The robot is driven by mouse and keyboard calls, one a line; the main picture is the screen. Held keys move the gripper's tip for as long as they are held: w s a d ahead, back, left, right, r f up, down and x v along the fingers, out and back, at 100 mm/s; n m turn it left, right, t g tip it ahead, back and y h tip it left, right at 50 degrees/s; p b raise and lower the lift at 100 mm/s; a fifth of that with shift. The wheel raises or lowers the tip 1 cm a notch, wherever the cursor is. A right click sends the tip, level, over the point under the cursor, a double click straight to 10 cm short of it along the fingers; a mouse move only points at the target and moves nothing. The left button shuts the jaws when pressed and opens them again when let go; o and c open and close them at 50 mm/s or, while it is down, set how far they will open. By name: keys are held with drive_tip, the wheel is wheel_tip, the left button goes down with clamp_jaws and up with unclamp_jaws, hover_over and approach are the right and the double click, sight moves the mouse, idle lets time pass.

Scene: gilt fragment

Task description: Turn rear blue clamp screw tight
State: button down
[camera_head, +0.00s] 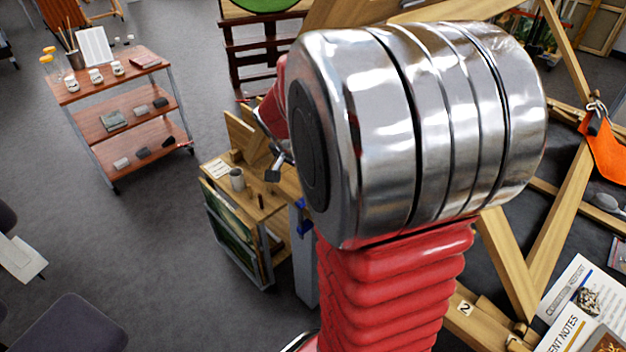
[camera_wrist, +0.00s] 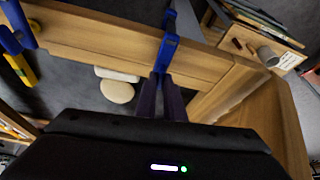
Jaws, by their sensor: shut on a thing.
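In the wrist view, a blue clamp (camera_wrist: 168,48) sits over a wooden beam at the top centre. My gripper (camera_wrist: 162,80) reaches up to its lower end, with its two dark fingers shut on the clamp screw there. The fingers hide most of the screw, so I cannot tell how far it is turned. A second blue clamp (camera_wrist: 12,35) shows at the left edge, beside a yellow part. In the head view, small blue parts (camera_head: 304,229) show on a pale post beside my arm. My large arm joint hides the gripper's work area there.
The wooden beam (camera_wrist: 100,45) runs across the wrist view and meets another wooden piece at right. A small cabinet with a mug (camera_head: 237,179) stands left of my arm. A shelf cart (camera_head: 125,105) is farther left, with open grey floor between.

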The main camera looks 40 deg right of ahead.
idle(0.4)
drive_tip(key=c, duration=1.9)
unclamp_jaws()
drive_tip(key=shift+o, duration=0.2)
drive_tip(key=shift+a+r, duration=0.1)
drive_tip(key=shift+r, duration=0.05)
drive_tip(key=w+v, duration=0.1)
drive_tip(key=v, duration=1.2)
drive_tip(key=shift+s+r, duration=0.25)
drive_tip(key=shift+s, duration=0.2)
drive_tip(key=s+a+f+n+t+y, duration=0.1)
drive_tip(key=s+a+n, duration=0.3)
drive_tip(key=a+n, duration=0.4)
drive_tip(key=s+a+f+n+t+y, duration=0.1)
drive_tip(key=s+a+n+t+y, duration=0.2)
drive_tip(key=a, duration=1)
drive_tip(key=s+n, duration=0.2)
drive_tip(key=n, duration=0.3)
drive_tip(key=shift+s+a+f+t+y, duration=0.2)
drive_tip(key=shift+a+t+y, duration=0.1)
drive_tip(key=shift+a+t, duration=0.1)
